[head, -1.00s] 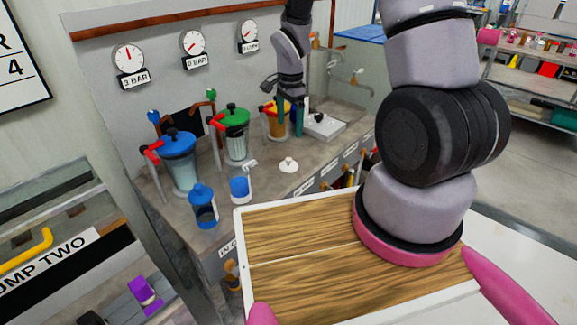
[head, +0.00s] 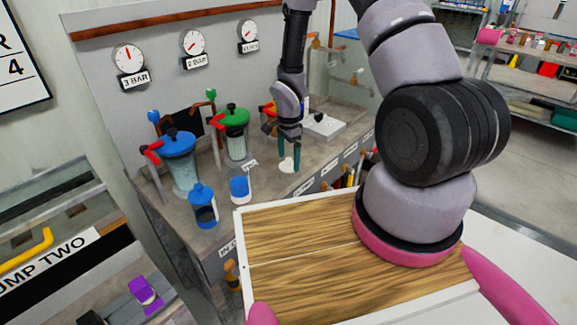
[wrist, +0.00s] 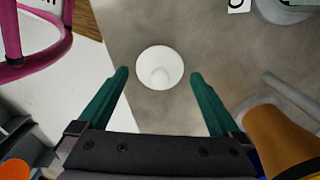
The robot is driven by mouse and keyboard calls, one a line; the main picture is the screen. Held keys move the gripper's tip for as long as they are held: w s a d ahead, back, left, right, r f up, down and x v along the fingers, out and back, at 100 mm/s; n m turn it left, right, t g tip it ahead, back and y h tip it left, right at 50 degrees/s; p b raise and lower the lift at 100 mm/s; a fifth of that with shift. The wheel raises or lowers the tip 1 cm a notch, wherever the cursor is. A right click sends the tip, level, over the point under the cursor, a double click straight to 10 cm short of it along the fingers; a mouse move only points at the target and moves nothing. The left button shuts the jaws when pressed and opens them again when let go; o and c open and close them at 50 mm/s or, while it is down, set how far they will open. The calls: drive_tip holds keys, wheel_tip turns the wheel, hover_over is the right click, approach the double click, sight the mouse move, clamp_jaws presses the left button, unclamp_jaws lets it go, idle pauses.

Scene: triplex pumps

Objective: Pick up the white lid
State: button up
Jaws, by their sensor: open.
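The white lid (head: 286,166) lies flat on the grey counter, and my gripper partly covers it in the head view. In the wrist view the lid (wrist: 160,68) is a white disc with a small knob, lying just beyond the fingertips and roughly centred between them. My gripper (head: 289,165) is above the lid with its green fingers pointing down. In the wrist view my gripper (wrist: 159,73) is open, with nothing between its fingers. The gap between fingers and lid is hard to judge.
On the counter (head: 265,190), a blue-lidded jar (head: 180,165), a green-lidded jar (head: 235,130), a blue canister (head: 203,207) and a small blue-and-white cup (head: 240,188) stand left of the lid. An orange cylinder (wrist: 280,137) is close to the right finger in the wrist view.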

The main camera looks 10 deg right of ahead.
drive_tip(key=shift+f, duration=0.5)
drive_tip(key=c, duration=1.2)
drive_tip(key=shift+c, duration=0.2)
